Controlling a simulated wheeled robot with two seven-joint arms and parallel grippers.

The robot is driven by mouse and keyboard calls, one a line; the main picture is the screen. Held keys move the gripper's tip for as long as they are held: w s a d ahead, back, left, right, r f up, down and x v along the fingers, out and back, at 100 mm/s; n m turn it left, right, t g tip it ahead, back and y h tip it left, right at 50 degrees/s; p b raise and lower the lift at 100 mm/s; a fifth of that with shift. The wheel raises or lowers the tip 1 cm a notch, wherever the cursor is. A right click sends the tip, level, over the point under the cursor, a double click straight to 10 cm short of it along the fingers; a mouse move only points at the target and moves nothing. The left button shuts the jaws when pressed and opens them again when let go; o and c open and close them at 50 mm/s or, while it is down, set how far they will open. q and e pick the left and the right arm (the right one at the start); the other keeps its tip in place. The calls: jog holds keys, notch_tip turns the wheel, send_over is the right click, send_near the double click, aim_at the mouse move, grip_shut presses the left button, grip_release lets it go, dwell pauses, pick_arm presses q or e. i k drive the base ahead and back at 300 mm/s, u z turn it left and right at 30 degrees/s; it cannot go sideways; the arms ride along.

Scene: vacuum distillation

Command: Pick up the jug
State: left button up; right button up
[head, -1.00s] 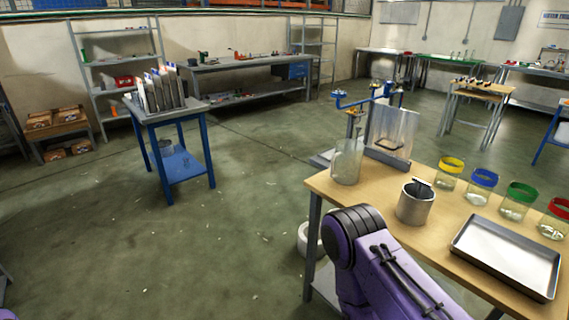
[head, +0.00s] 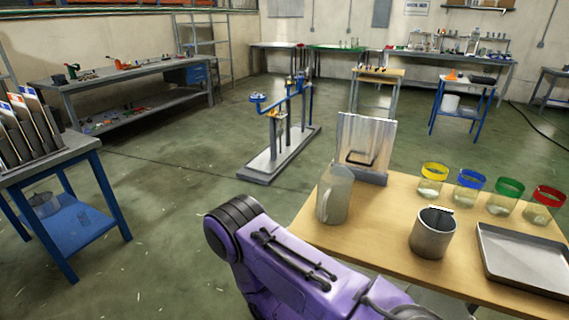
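The jug (head: 337,196) is a translucent grey vessel with a handle on its left side. It stands upright near the back left corner of the wooden table (head: 400,195). One of my purple arm links crosses the lower middle of the head view, in front of the table's near left edge. It appears apart from the jug. Neither of my grippers shows, so their state is hidden.
A metal pot (head: 432,234) stands right of the jug, and a metal tray (head: 525,262) lies further right. Several jars with coloured rims, one yellow (head: 433,180), line the back. An upright panel (head: 364,145) stands behind the jug. Open floor lies left of the table.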

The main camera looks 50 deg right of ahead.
aim_at(334, 190)
jog(key=i, duration=2.25)
jog(key=z, duration=3.9)
